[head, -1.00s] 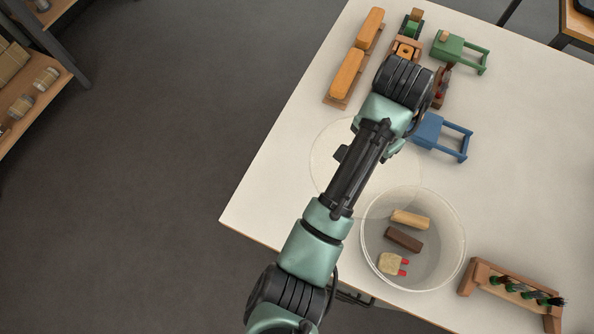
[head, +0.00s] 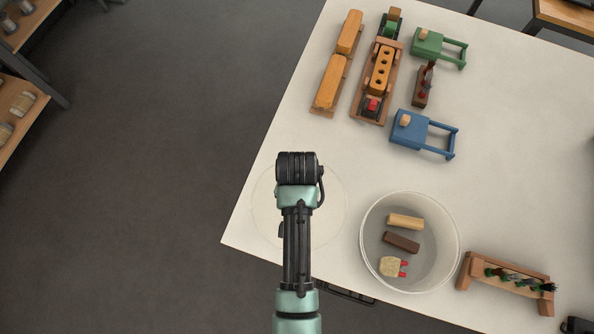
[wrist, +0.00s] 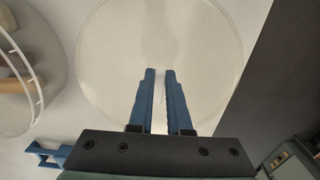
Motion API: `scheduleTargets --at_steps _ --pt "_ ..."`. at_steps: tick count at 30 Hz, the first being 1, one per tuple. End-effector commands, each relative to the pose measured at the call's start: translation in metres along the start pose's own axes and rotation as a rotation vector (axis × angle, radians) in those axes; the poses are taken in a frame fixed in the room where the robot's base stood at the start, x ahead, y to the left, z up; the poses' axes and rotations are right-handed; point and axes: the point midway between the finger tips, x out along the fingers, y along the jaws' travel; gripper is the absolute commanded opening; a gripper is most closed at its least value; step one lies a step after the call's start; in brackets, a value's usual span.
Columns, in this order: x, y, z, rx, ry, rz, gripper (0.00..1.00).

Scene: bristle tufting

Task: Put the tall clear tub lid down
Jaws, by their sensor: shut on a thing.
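The clear round lid (head: 333,212) is a thin see-through disc near the left edge of the table, just left of the tall clear tub (head: 447,250). My gripper (wrist: 160,72) is shut on the lid (wrist: 115,50), with its blue fingers at the lid's middle in the wrist view. My arm hides the fingers in the head view. The lid looks level and close over the tabletop; I cannot tell whether it touches. The tub stands open, with a light block, a dark block and a tan piece with red prongs inside.
A wooden rack (head: 508,283) with dark brushes stands right of the tub. A blue stand (head: 410,128), a green stand (head: 428,44), orange blocks (head: 330,82) and a holed fixture (head: 380,70) sit farther back. The table's left edge is near the lid.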

Motion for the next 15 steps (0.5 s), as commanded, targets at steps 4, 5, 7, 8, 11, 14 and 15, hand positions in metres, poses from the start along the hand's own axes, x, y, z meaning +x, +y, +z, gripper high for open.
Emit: scheduleTargets --at_steps 4,5,7,8,11,14,15 --pt "0.02 0.0 0.001 0.0 -0.003 0.002 0.0" --pt "0.025 0.0 0.001 0.0 -0.003 0.002 0.0" --pt "0.034 0.0 0.0 0.001 -0.002 0.001 0.0" --pt "0.037 0.0 0.0 0.001 -0.002 0.001 0.0" --pt "0.042 0.0 0.0 0.001 0.0 0.001 0.0" --pt "0.042 0.0 0.0 0.001 0.001 0.001 0.0" --pt "0.042 0.0 0.0 0.001 0.001 0.001 0.0"
